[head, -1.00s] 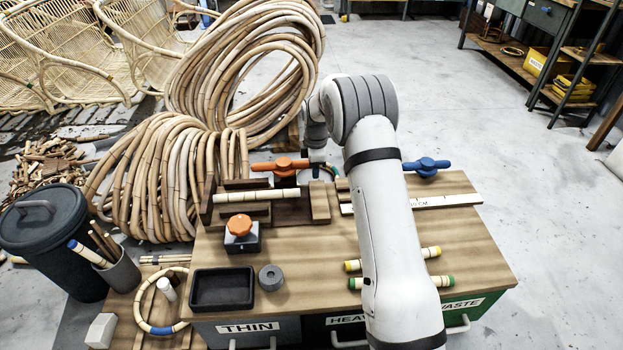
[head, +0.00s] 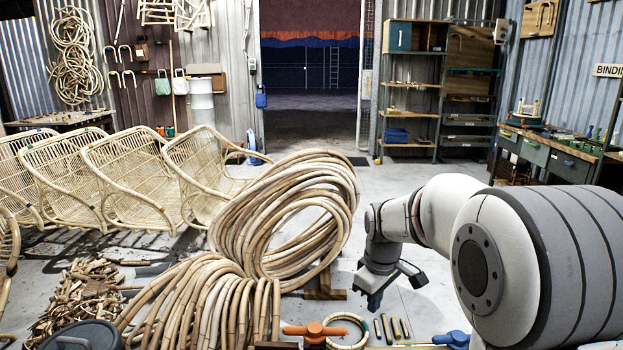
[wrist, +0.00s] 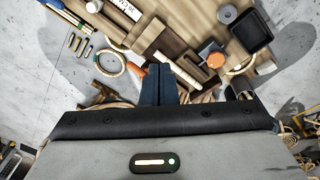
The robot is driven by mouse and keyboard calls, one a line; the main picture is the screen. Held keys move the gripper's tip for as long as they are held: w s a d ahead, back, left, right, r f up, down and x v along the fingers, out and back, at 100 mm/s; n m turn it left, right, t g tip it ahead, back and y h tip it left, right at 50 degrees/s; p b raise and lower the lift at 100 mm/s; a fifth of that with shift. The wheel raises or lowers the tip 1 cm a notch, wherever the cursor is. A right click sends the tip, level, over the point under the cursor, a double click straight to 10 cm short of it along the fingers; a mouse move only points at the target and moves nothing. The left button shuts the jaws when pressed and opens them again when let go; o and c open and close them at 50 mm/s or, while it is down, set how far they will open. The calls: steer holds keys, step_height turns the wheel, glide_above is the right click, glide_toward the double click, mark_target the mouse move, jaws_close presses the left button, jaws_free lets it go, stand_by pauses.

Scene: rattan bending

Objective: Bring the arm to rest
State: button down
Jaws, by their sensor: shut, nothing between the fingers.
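My gripper (head: 374,301) hangs below my raised arm, right of the middle in the head view, pointing down. Its dark fingers also show in the wrist view (wrist: 160,78), pressed together and empty. In the wrist view they overlap the picture of the wooden bench top (wrist: 150,18). I see no contact with anything. My bent arm fills the right side of the head view and hides the floor behind it.
Large rattan coils (head: 285,215) stand left of my gripper. An orange handle (head: 314,331) and a blue handle (head: 452,338) show at the bench's far edge. A black tray (wrist: 252,32) and an orange knob (wrist: 211,57) are on the bench. Open floor lies behind.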

steer(key=s+r+m+p, duration=0.4)
steer(key=s+r+p, duration=0.2)
steer(key=s, duration=0.5)
steer(key=s+d+r+m+t+p, duration=0.1)
steer(key=s+r+m+p, duration=0.3)
steer(key=s+r, duration=0.5)
steer(key=shift+s+d+m+p, duration=0.25)
steer(key=shift+s+m+p, duration=0.15)
steer(key=shift+s+p, duration=0.65)
steer(key=shift+s+r, duration=0.1)
steer(key=shift+s, duration=0.05)
